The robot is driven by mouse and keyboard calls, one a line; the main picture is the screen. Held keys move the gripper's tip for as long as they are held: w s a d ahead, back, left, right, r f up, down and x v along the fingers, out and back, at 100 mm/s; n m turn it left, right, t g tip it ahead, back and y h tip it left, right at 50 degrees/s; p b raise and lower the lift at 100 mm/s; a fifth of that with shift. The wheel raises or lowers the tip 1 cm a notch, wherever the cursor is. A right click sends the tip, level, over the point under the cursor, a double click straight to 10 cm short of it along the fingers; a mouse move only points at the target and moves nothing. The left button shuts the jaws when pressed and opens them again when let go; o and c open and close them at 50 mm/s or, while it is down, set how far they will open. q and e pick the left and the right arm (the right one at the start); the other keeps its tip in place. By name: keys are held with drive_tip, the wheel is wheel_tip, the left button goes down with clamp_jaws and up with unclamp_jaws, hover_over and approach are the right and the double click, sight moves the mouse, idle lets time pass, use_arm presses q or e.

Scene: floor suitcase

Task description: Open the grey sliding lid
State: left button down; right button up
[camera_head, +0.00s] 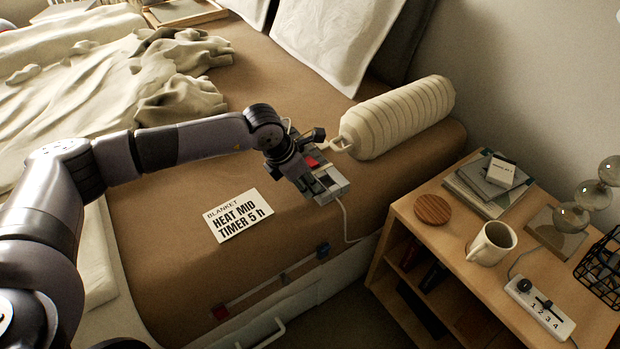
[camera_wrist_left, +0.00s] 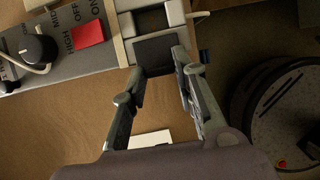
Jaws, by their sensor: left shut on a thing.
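A blanket control box (camera_head: 328,183) with light and dark grey parts lies on the brown mattress near its edge. In the left wrist view its grey panel (camera_wrist_left: 70,58) carries a black knob (camera_wrist_left: 38,47) and a red patch (camera_wrist_left: 88,33). The grey sliding lid (camera_wrist_left: 160,54) shows as a dark grey piece by a light grey frame with a dark recess. My left gripper (camera_head: 306,164) is at the box, its fingers on either side of the lid; it also shows in the left wrist view (camera_wrist_left: 161,72), shut on the lid. My right gripper is not in view.
A white card (camera_head: 238,215) lies on the mattress (camera_head: 165,255). A cream ribbed bolster (camera_head: 400,117) lies behind the box. A wooden nightstand (camera_head: 408,215) on the right holds a mug (camera_head: 491,243), books (camera_head: 480,185) and a power strip (camera_head: 540,307). A cable (camera_head: 345,222) hangs from the box.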

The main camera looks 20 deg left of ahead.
use_arm(q)
drive_tip(key=shift+s+a+f, duration=0.1)
drive_tip(key=shift+a, duration=0.05)
drive_tip(key=c, duration=1.7)
unclamp_jaws()
drive_tip(key=shift+o, duration=2.1)
drive_tip(key=v, duration=1.2)
